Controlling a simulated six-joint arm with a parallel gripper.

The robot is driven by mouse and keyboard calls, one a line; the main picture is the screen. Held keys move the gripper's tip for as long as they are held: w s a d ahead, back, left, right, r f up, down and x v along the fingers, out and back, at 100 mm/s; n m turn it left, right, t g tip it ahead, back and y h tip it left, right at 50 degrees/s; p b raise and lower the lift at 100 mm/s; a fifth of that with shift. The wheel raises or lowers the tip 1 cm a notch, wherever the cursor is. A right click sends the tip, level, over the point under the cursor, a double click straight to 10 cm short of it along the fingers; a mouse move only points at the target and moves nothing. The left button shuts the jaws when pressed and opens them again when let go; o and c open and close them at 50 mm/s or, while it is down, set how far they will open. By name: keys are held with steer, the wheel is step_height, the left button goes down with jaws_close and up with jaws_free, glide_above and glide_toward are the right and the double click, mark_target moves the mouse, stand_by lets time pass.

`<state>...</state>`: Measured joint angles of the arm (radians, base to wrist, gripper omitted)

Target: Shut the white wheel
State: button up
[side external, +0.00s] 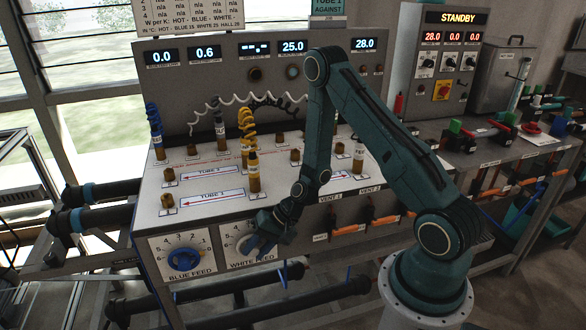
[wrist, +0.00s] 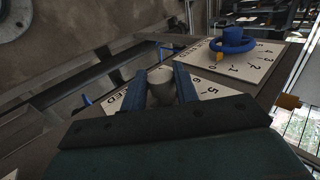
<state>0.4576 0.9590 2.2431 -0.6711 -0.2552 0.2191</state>
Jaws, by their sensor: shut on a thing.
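The white wheel (wrist: 160,86) is a pale, rounded knob on the white feed dial plate in the wrist view. My gripper (wrist: 162,82) has one blue finger on each side of it and is shut on it. In the side external view my gripper (side external: 262,240) reaches down to the white feed plate (side external: 233,235) on the bench's front face. There the gripper hides most or all of the wheel. The dial's pointer and most of its numbers are covered, so I cannot tell its setting.
The blue feed wheel (side external: 182,262) sits on its own plate just left, and shows in the wrist view (wrist: 234,40). Orange-handled vent valves (side external: 345,230) are to the right. Dark pipes (side external: 240,310) run below. Posts and coils (side external: 247,130) stand on the bench top.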

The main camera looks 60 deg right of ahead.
steer(key=shift+t+y, duration=0.4)
stand_by(0.3)
steer(key=o, duration=1)
steer(key=shift+s+d, duration=0.1)
steer(key=shift+v, duration=6.8)
